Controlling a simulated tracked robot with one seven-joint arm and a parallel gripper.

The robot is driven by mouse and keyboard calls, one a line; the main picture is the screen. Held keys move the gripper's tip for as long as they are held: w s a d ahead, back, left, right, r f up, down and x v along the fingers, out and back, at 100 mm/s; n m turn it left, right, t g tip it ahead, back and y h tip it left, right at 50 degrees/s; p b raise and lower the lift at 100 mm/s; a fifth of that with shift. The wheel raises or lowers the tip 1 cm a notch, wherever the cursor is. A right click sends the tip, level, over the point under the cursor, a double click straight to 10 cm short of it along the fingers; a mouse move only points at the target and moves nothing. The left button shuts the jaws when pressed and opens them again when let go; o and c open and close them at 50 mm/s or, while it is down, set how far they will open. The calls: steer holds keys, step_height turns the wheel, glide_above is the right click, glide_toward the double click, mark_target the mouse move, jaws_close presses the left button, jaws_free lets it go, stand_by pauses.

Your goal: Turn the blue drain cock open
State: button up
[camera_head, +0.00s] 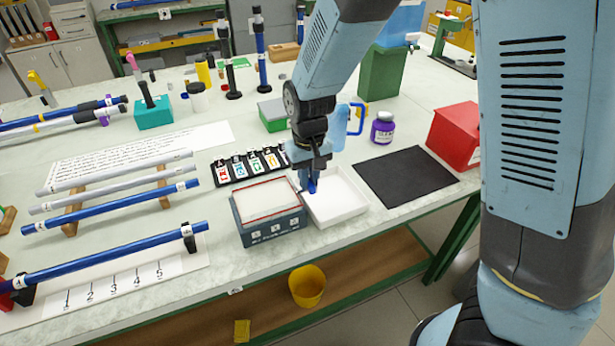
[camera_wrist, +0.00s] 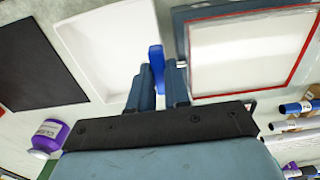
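The blue drain cock (camera_head: 312,187) shows as a small bright blue lever beside the dark blue box (camera_head: 270,228), on the side facing the white tray (camera_head: 350,212). In the wrist view the cock (camera_wrist: 156,56) stands between my fingertips and sticks out past them. My gripper (camera_head: 311,172) reaches down from above, and its two fingers (camera_wrist: 158,82) appear closed on the cock's sides. The box has a red line around its pale top. My fingers hide the cock's near part, and its joint to the box cannot be made out.
A black mat (camera_head: 406,177) and a purple-labelled jar (camera_head: 383,128) lie right of the tray. A black strip of coloured cards (camera_head: 248,164) lies behind the box. A blue-handled jug (camera_head: 352,120) stands close behind my gripper. Rods on supports fill the left.

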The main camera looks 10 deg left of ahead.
steer(key=shift+a, duration=0.1)
jaws_close()
steer(key=shift+w+n, duration=0.1)
steer(key=shift+n, duration=0.3)
steer(key=shift+d+n, duration=0.2)
steer(key=shift+n, duration=0.8)
steer(key=n, duration=0.5)
steer(key=shift+w+d, duration=0.1)
steer(key=shift+w, duration=0.2)
steer(key=n, duration=0.5)
steer(key=shift+w+n, duration=0.25)
steer(key=shift+n, duration=0.15)
steer(key=n, duration=0.4)
steer(key=shift+w, duration=0.15)
steer(key=shift+n, duration=0.3)
steer(key=shift+o, duration=1.4)
jaws_free()
